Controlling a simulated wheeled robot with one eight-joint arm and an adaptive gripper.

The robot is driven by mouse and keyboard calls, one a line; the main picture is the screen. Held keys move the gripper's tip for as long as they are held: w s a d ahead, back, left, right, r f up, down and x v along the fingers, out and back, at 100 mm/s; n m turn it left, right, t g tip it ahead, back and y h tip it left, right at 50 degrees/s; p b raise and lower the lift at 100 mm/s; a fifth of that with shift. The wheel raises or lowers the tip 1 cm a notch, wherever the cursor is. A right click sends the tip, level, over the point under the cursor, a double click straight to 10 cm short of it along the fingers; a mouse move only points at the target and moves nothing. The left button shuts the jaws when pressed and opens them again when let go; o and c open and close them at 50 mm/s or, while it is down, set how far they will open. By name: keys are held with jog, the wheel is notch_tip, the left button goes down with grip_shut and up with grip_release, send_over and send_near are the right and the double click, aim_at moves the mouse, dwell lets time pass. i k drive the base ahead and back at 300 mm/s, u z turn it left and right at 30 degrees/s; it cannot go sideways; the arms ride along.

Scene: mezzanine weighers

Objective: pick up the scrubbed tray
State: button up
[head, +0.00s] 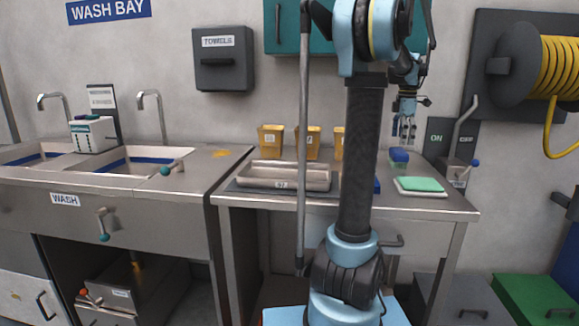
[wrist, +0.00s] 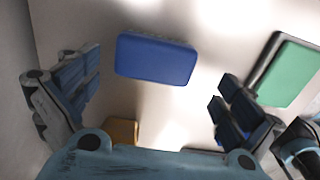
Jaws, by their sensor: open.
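A shallow metal tray (head: 284,176) with a small label on its front lies on a dark mat at the left of the steel table (head: 410,203). It looks empty; part of its right end is near my arm. I cannot read whether its label says scrubbed. My gripper (head: 404,132) hangs pointing down over the right part of the table, well to the right of the tray. Its fingers (wrist: 155,100) are spread and empty in the wrist view. A blue block (head: 399,155) is below it and also shows in the wrist view (wrist: 155,59). The tray does not show there.
A green pad (head: 420,184) lies on a pale tray at the right; it shows in the wrist view (wrist: 296,72). Yellow bins (head: 271,138) stand along the wall. The wash sink (head: 140,163) is left of the table. A hose reel (head: 515,65) hangs at the right.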

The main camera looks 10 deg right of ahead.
aim_at(256, 172)
jog(key=k, duration=1)
